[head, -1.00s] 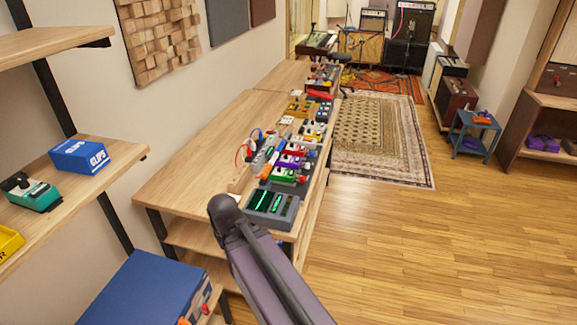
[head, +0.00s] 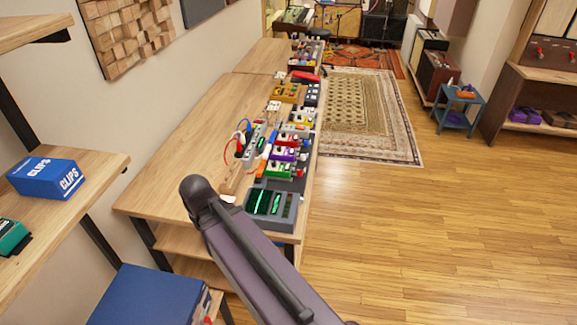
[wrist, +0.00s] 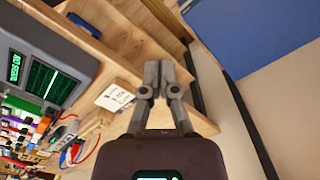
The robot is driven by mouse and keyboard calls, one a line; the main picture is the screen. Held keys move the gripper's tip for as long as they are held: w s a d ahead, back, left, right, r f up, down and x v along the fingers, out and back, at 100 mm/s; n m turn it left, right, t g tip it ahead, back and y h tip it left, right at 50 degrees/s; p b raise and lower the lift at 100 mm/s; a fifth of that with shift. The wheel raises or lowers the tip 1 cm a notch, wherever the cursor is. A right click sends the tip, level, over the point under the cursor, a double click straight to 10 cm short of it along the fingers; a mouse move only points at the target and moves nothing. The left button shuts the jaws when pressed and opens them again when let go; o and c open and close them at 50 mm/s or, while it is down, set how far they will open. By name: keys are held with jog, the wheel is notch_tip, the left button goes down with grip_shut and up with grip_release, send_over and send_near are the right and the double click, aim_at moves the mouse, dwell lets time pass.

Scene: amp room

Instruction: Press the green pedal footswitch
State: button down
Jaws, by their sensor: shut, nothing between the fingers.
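A green pedal (head: 278,170) sits in the row of pedals on the wooden bench, just behind the grey unit with green screens (head: 289,207). Its footswitch is too small to make out. Another green pedal, teal in shade (head: 10,237), stands on the left shelf, cut by the picture's edge. I cannot tell which one the task means. My gripper (wrist: 161,72) shows in the wrist view, shut and empty, in front of the bench's edge and apart from both pedals. In the head view my arm reaches toward the bench's near end, and the gripper's fingers are hidden.
A blue CLIPS box (head: 45,177) stands on the left shelf (head: 92,165). A large blue case (head: 150,295) is below. A white card (wrist: 115,97) and cables lie near the screen unit. The wooden floor (head: 440,230) to the right is clear, with a rug (head: 362,112) beyond.

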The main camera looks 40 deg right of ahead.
jog(key=shift+a, duration=0.25)
jog(key=shift+w, duration=0.1)
notch_tip(320, 180, up, 3)
jog(key=m+t+y+b, duration=0.25)
jog(key=m+t, duration=0.35)
jog(key=t, duration=0.3)
send_over(289, 167)
jog(key=shift+w+r, duration=0.1)
jog(key=shift+w, duration=0.05)
jog(key=shift+f, duration=0.2)
notch_tip(289, 167, down, 8)
jog(key=b, duration=0.8)
jog(key=shift+f+b, duration=0.2)
jog(key=shift+b, duration=0.2)
